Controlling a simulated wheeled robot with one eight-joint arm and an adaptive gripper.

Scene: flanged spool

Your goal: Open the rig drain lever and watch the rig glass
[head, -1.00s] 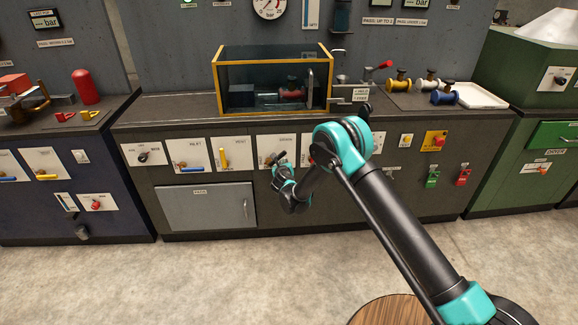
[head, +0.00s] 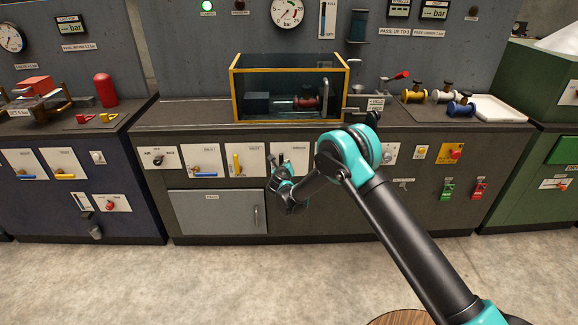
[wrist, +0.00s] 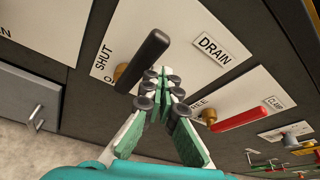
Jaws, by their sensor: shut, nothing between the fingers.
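The drain lever (wrist: 143,60) has a black handle on a brass pivot, on a white plate marked DRAIN and SHUT in the wrist view. I cannot tell its exact setting. In the head view its plate (head: 297,155) is on the bench front. My gripper (wrist: 165,75) is shut and empty, its tips close beside the handle; contact is unclear. In the head view my gripper (head: 277,176) is at the plate's lower edge. A clear-walled, yellow-framed tank (head: 240,84) holds a red flanged piece. A bluish glass cylinder (head: 357,25) hangs on the wall; I cannot tell which is the rig glass.
A lever with a red handle (wrist: 243,119) sits right of the drain plate in the wrist view. Levers with blue (head: 208,174) and yellow (head: 237,164) handles are left of it. A round gauge (head: 287,11) is above. The floor before the bench is open.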

